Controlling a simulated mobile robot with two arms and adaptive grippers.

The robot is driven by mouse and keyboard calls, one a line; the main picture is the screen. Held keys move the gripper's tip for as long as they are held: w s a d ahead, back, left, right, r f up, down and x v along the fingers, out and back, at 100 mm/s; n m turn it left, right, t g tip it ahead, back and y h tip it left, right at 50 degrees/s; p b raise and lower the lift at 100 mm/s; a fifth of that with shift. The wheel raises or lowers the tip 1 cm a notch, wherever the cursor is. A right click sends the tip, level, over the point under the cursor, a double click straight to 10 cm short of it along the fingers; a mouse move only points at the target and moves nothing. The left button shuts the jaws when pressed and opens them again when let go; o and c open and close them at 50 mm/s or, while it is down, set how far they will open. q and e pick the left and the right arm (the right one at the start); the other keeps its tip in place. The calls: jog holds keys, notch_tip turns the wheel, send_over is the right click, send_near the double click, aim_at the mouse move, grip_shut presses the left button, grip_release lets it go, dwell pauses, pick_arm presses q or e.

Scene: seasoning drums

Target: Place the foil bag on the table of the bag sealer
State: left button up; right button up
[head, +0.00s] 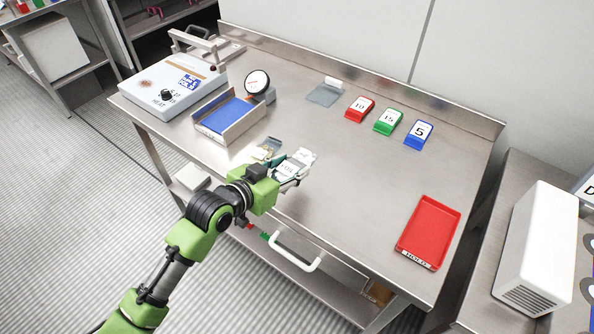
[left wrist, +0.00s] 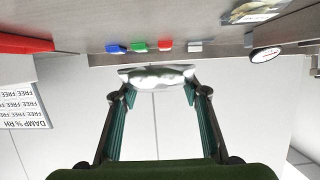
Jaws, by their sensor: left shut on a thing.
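My left gripper (head: 289,168) is shut on a silvery-white foil bag (head: 305,157) and holds it above the front part of the steel table. In the left wrist view the foil bag (left wrist: 157,76) lies across between the fingertips (left wrist: 158,92). The bag sealer (head: 172,88), a white box with a heat dial and a lever arm, stands at the table's back left. A metal tray with a blue inside (head: 228,120) stands just right of it, apart from the held bag. My right gripper is out of view.
Another small bag (head: 268,147) lies on the table beside my left gripper. A round gauge (head: 257,82) stands behind the blue-lined tray. Red, green (head: 389,121) and blue number blocks stand toward the back. A red tray (head: 428,234) lies front right. The table's middle is clear.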

pick_arm(q)
jog(key=s+a+r+m+g+h+b, duration=0.1)
jog(key=s+a+r+m+g+h, duration=0.1)
jog(key=s+a+r, duration=0.5)
jog(key=s+a+r+m+g+h+b, duration=0.1)
jog(key=s+a+r+m, duration=0.15)
jog(key=s+a, duration=0.75)
jog(key=w+d+f+n+t+y, duration=0.3)
jog(key=w+d, duration=0.6)
jog(key=d, duration=0.3)
notch_tip(320, 180, down, 2)
jog(key=shift+d+f+n, duration=0.15)
jog(key=shift+d+n, duration=0.15)
jog(key=shift+n, duration=0.45)
jog(key=shift+w+p, duration=0.1)
jog(key=shift+p, duration=0.2)
